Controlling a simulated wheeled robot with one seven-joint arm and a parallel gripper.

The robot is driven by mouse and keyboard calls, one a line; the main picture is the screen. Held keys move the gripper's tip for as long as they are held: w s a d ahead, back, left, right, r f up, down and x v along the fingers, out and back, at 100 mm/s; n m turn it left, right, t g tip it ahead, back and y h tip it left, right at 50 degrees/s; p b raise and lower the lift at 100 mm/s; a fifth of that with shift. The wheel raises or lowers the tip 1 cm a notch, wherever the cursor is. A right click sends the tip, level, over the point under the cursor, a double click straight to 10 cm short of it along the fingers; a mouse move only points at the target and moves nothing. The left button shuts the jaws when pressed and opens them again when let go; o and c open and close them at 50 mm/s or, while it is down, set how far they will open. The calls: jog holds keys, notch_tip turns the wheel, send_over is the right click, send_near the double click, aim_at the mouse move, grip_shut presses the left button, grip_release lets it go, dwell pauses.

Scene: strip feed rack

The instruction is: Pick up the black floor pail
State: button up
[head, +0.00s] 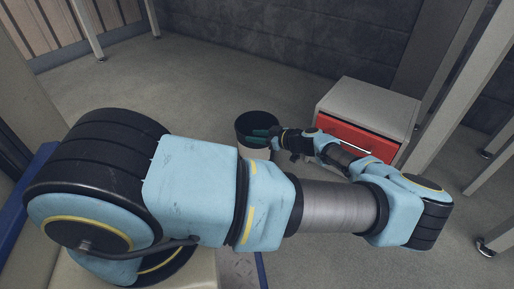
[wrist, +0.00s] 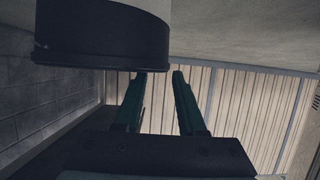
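The pail (head: 243,142) stands upright on the floor in the middle of the head view, left of the drawer cabinet. Its rim and inside look black and its lower body pale. The wrist view is upside down and shows the pail's black rim band (wrist: 100,42) and pale body at upper left.
A grey cabinet (head: 365,103) with a red drawer (head: 352,142) stands right of the pail, close to my forearm. Pale rack legs (head: 455,110) rise at the right. A dark block wall (head: 280,35) is behind. Floor left of and behind the pail is clear.

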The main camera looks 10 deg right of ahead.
jog(key=b+x, duration=0.2)
jog(key=x, duration=0.3)
jog(key=shift+a, duration=0.25)
grip_shut()
dwell(1.2)
